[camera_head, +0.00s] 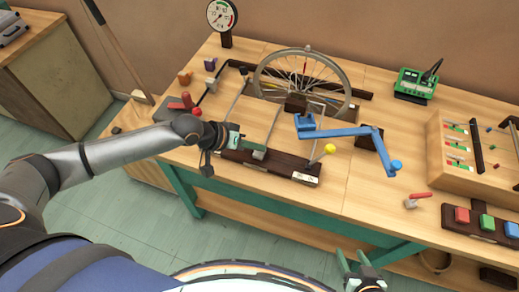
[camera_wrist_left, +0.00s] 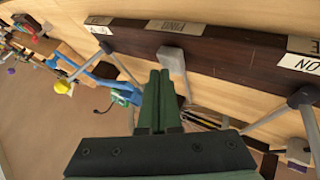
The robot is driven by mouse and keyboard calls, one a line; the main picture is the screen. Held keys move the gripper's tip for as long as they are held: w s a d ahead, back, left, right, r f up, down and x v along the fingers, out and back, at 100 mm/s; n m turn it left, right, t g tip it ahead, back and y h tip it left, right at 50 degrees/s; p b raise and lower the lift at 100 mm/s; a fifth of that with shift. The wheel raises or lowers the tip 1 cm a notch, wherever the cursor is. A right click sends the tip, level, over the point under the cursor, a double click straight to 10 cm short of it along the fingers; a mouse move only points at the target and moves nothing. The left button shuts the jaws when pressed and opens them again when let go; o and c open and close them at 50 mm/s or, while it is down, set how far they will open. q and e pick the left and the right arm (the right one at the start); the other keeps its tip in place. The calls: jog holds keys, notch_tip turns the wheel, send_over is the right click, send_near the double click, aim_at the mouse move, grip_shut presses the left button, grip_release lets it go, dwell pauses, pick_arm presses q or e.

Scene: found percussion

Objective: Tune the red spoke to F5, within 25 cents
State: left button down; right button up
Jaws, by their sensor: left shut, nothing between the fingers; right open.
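The spoked wheel (camera_head: 259,78) stands at the back middle of the bench. A blue crank (camera_head: 345,132) extends right from in front of the wheel. My left gripper (camera_head: 256,151) is shut and empty above the dark labelled bar (camera_head: 228,155) at the bench front. In the left wrist view its closed fingers (camera_wrist_left: 158,82) are beside a grey-tipped lever (camera_wrist_left: 171,58); contact is unclear. My right gripper (camera_head: 360,268) is open and empty, low in front of the bench.
A yellow-knobbed lever (camera_head: 330,149) and a red-knobbed lever (camera_head: 197,112) flank the bar. A dial gauge (camera_head: 222,17) and a green device (camera_head: 417,82) stand at the back. A wooden box (camera_head: 462,158) and coloured buttons (camera_head: 486,222) are at right. Bench space between crank and buttons is mostly clear.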

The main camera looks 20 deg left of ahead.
aim_at(256, 153)
pick_arm(q)
jog(key=shift+f, duration=0.5)
dwell(0.6)
jog(key=shift+r+p, duration=0.95)
jog(key=shift+r, duration=0.05)
jog(key=shift+r, duration=0.1)
notch_tip(256, 153, up, 3)
jog(key=p, duration=0.3)
jog(key=shift+r+p, duration=0.6)
jog(key=shift+r, duration=0.35)
dwell(1.5)
